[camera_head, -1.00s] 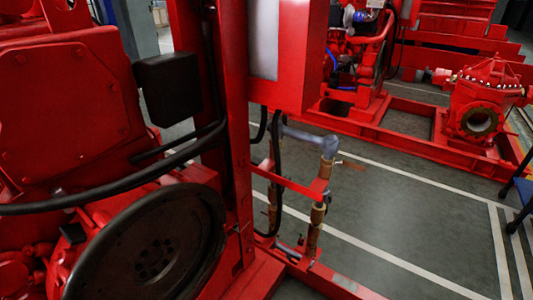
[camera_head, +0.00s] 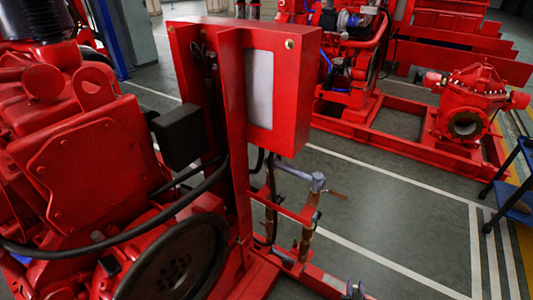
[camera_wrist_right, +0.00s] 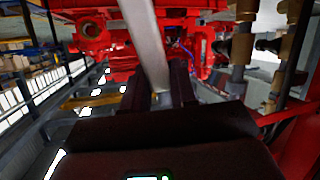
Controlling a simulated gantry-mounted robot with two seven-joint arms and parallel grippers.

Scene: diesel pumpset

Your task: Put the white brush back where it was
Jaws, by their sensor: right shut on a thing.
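In the right wrist view, the two dark fingers of my right gripper (camera_wrist_right: 160,88) are shut on a long pale grey-white bar, which looks like the handle of the white brush (camera_wrist_right: 147,42). The bar runs from between the fingers up past the top edge of the picture, slightly tilted. Its far end is out of view, so I see no bristles. In the head view I cannot clearly make out the brush; only a small grey part (camera_head: 354,290) shows at the bottom edge. My left gripper is in neither view.
A red engine (camera_head: 80,160) with a dark flywheel (camera_head: 178,265) fills the left. A red control cabinet (camera_head: 275,90) stands on a post, with pipes and brass valves (camera_head: 308,235) beside it. A red pump (camera_head: 468,110) and blue cart (camera_head: 518,190) are at right. Grey floor between is clear.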

